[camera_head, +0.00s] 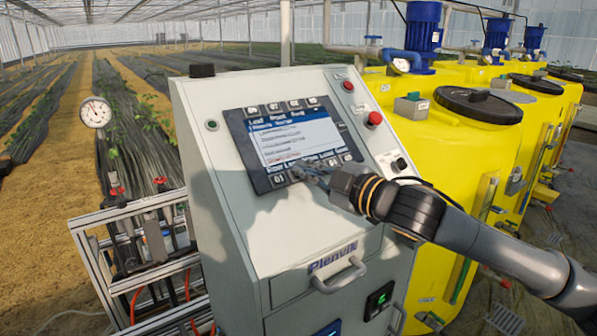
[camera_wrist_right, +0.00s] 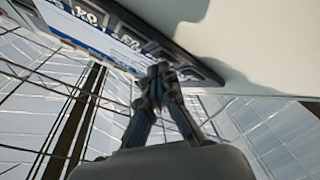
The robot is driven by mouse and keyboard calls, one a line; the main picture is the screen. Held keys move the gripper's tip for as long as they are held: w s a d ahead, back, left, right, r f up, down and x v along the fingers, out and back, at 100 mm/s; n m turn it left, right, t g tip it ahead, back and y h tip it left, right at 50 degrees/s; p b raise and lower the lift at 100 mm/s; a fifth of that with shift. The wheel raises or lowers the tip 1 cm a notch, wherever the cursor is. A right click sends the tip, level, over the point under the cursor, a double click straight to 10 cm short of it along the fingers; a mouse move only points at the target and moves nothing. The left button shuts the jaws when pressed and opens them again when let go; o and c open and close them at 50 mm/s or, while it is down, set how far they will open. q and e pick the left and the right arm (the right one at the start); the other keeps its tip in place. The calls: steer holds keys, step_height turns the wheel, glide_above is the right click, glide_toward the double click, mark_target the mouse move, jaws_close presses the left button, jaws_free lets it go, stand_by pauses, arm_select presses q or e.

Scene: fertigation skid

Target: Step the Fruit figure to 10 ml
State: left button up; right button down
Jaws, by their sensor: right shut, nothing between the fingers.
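The control panel's screen (camera_head: 295,140) is lit, with a blue and white page of text lines too small to read surely. A row of keys (camera_head: 278,107) runs above it and another row runs below it. My right gripper (camera_head: 300,174) is shut and empty, its fingertips at the lower key row, over or just in front of it; I cannot tell if they touch. In the right wrist view the shut fingertips (camera_wrist_right: 158,72) are close to the keys along the screen's edge (camera_wrist_right: 125,40). The Fruit figure cannot be made out. My left gripper is not in view.
The grey cabinet (camera_head: 228,215) carries a red button (camera_head: 373,119) and a black knob (camera_head: 400,164) right of the screen. A drawer handle (camera_head: 340,276) sticks out below. Yellow tanks (camera_head: 450,140) stand close on the right, and a pipe frame with a gauge (camera_head: 96,112) stands left.

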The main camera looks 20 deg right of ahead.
steer(key=shift+s+d+r, duration=0.15)
steer(key=shift+s+r, duration=0.25)
steer(key=shift+p, duration=0.3)
steer(key=s+r+p, duration=0.1)
steer(key=r, duration=0.1)
steer(key=s+d+r+p, duration=0.1)
steer(key=s+p, duration=0.1)
steer(key=shift+r, duration=0.35)
stand_by(1.1)
